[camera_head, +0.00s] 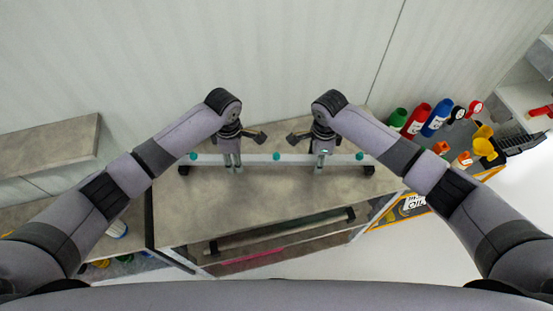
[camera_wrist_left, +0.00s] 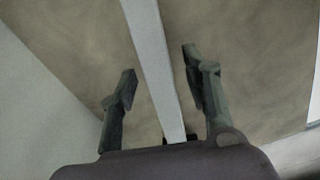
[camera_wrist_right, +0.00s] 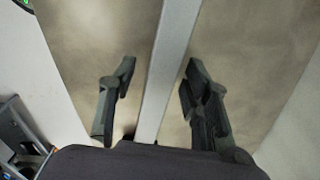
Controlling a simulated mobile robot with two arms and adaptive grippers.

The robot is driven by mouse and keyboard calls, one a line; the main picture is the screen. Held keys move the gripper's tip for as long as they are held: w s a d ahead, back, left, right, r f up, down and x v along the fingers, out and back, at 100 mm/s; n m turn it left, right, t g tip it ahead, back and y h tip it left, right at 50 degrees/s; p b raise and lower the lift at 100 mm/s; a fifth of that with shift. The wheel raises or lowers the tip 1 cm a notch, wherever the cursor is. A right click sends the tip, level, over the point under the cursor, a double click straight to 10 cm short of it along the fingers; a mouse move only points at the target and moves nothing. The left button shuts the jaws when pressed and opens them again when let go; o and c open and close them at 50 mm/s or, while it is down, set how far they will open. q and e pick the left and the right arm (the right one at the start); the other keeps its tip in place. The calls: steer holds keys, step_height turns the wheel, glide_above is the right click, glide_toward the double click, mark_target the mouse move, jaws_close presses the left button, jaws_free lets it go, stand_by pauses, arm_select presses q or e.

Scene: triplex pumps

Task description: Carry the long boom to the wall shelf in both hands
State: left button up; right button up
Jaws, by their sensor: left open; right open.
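The long boom (camera_head: 255,158) is a pale grey bar with teal marks and dark ends. It lies left to right along the back of the workbench top (camera_head: 270,197). My left gripper (camera_head: 232,168) is above its left part, open, and the bar (camera_wrist_left: 152,60) runs between the fingers (camera_wrist_left: 160,85) in the left wrist view. My right gripper (camera_head: 320,168) is above its right part, open, with the bar (camera_wrist_right: 168,70) between its fingers (camera_wrist_right: 157,80) in the right wrist view. Contact between fingers and bar cannot be told.
A grey wall shelf (camera_head: 50,147) is at the left. Red (camera_head: 417,118), green and blue bottles stand on a surface at the right, with orange and yellow items near them. The bench top in front of the boom is clear. A wall stands behind the bench.

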arm_select(q)
steer(key=shift+f, duration=0.35)
arm_select(e)
steer(key=shift+f, duration=0.35)
arm_select(q)
jaws_close()
arm_select(e)
jaws_close()
arm_select(q)
steer(key=shift+r, duration=0.1)
